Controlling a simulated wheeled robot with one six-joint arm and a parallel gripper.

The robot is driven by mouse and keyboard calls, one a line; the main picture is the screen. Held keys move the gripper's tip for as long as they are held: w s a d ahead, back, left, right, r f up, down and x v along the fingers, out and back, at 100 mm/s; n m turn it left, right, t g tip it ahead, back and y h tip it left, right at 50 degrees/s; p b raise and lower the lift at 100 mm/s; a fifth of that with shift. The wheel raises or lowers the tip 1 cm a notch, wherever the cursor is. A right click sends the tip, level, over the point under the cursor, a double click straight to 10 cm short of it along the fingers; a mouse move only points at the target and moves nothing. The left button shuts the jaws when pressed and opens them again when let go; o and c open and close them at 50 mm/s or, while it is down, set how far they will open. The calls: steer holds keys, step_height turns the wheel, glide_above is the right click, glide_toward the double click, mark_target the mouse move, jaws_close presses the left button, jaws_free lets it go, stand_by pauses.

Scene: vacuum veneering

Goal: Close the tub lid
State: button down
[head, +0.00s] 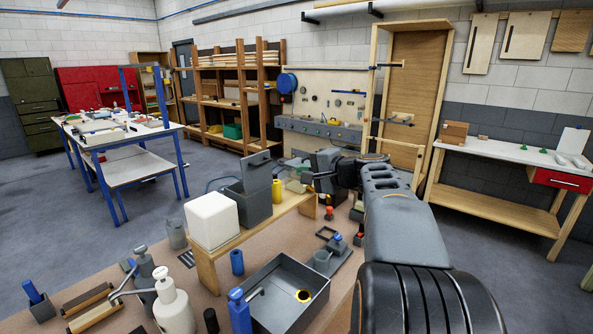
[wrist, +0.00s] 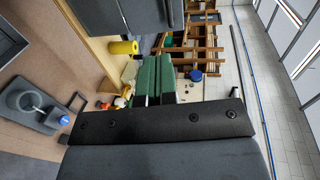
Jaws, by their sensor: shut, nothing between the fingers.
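The tub (head: 257,207) is a dark grey box on the wooden bench riser. Its lid (head: 256,170) stands open, raised at the back of the tub. Part of the tub (wrist: 92,16) shows at the top of the wrist view, with the raised lid (wrist: 145,14) beside it. My gripper (head: 307,179) is shut and empty, to the right of the tub and lid and apart from both. My dark gripper mount spans the lower wrist view. The fingertips are small and hard to make out in the head view.
A white block (head: 212,220) stands left of the tub on the riser (head: 255,232). A yellow cylinder (head: 277,191) stands close to the tub's right side, and also shows in the wrist view (wrist: 123,47). A grey tray (head: 285,298) and bottles crowd the bench in front.

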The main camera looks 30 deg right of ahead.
steer(key=p, duration=0.4)
glide_toward(261, 173)
steer(key=w+a+r, duration=0.1)
steer(key=w, duration=0.1)
steer(key=w+a+r, duration=0.1)
steer(key=shift+w+a+r, duration=0.15)
steer(key=shift+w+r, duration=0.1)
steer(key=shift+w, duration=0.15)
